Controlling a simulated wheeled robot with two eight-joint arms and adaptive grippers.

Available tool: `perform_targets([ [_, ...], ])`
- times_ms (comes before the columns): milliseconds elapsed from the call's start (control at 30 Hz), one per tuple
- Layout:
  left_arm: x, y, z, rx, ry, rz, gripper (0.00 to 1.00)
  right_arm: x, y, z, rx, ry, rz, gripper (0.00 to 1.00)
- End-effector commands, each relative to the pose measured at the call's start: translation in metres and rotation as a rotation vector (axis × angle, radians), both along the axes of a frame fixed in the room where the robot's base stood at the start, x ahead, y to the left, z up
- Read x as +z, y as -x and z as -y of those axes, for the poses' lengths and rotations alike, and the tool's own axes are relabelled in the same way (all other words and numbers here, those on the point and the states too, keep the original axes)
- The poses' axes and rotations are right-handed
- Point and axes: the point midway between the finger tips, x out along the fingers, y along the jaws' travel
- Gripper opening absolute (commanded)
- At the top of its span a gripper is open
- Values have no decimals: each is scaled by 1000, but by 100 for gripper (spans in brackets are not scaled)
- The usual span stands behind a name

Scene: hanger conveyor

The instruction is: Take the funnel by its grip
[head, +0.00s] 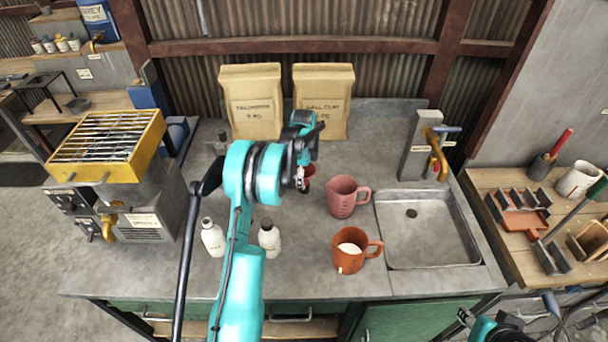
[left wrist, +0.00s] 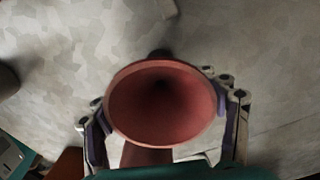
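The funnel (left wrist: 160,100) is reddish, and its wide round mouth faces the camera in the left wrist view. In the head view a small part of the funnel (head: 309,169) shows behind my left arm. My left gripper (left wrist: 165,115) has one finger on each side of the funnel, spread wide and looking open. A brownish-red piece (left wrist: 147,156) below the rim may be its grip; its lower end is hidden. I cannot tell whether the fingers touch the funnel. My right gripper (head: 466,318) is partly in view at the bottom right, its opening unclear.
A pink jug (head: 342,198) and an orange jug (head: 354,252) stand right of my left arm, beside the sink (head: 425,240). White bottles (head: 213,238) (head: 269,240) stand near the front. Two paper bags (head: 252,105) (head: 325,100) stand behind. A yellow-framed grill (head: 108,145) is at left.

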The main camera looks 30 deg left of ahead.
Motion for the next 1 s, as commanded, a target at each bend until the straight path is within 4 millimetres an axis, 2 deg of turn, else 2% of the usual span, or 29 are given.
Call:
perform_targets([
  [667, 1, 0, 0, 0, 0, 0, 41, 0, 0, 0, 0, 0, 0, 40],
  [767, 12, 0, 0, 0, 0, 0, 41, 4, 0, 0, 0, 0, 0, 40],
  [1000, 63, 0, 0, 0, 0, 0, 41, 18, 0, 0, 0, 0, 0, 40],
])
